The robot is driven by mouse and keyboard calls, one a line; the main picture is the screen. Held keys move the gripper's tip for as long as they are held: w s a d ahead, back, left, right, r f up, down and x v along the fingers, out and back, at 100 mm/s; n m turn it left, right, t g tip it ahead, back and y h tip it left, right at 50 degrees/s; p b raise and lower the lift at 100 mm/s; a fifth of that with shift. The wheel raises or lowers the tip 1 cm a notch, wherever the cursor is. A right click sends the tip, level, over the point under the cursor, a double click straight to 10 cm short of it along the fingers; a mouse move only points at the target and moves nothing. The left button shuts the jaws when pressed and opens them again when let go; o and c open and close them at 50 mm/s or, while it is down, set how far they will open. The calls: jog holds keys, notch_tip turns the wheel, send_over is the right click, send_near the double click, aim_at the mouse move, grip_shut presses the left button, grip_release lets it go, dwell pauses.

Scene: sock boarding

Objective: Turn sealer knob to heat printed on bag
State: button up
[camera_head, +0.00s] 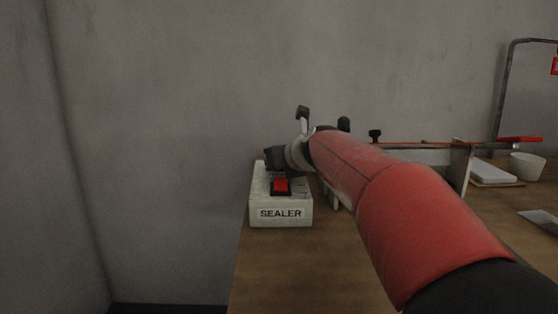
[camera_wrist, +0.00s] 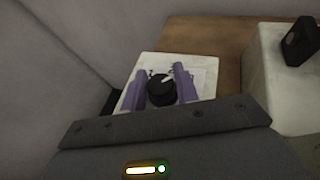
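The sealer box (camera_head: 281,213) is white with a "SEALER" label and a red rocker switch (camera_head: 281,186), and stands at the table's left end. In the wrist view its top plate (camera_wrist: 205,62) carries a round black knob (camera_wrist: 161,90) with dark markings around it. My gripper (camera_wrist: 160,71) has two purple fingers, one on each side of the knob, with narrow gaps showing; it is open. In the head view my gripper (camera_head: 275,158) is a dark shape over the back of the box, and my red arm hides part of the scene. The bag's printed setting is not readable.
The wooden table (camera_head: 270,270) extends right. A white bowl (camera_head: 528,166), a white flat block (camera_head: 493,173) and a thin grey sheet (camera_head: 540,221) lie at the right. Metal apparatus (camera_head: 460,165) stands behind my arm. A grey wall is close behind.

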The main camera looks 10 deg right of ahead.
jog(key=shift+c, duration=1)
jog(key=shift+f+n+y+b, duration=0.25)
jog(key=shift+n+y+b, duration=0.05)
jog(key=shift+b, duration=0.3)
jog(key=shift+r+n+g+y+b, duration=0.15)
jog(key=shift+n+g+y+b, duration=0.25)
jog(key=shift+n+y+b, duration=0.15)
jog(key=o, duration=1)
jog(key=shift+r, duration=0.1)
jog(key=shift+c, duration=0.2)
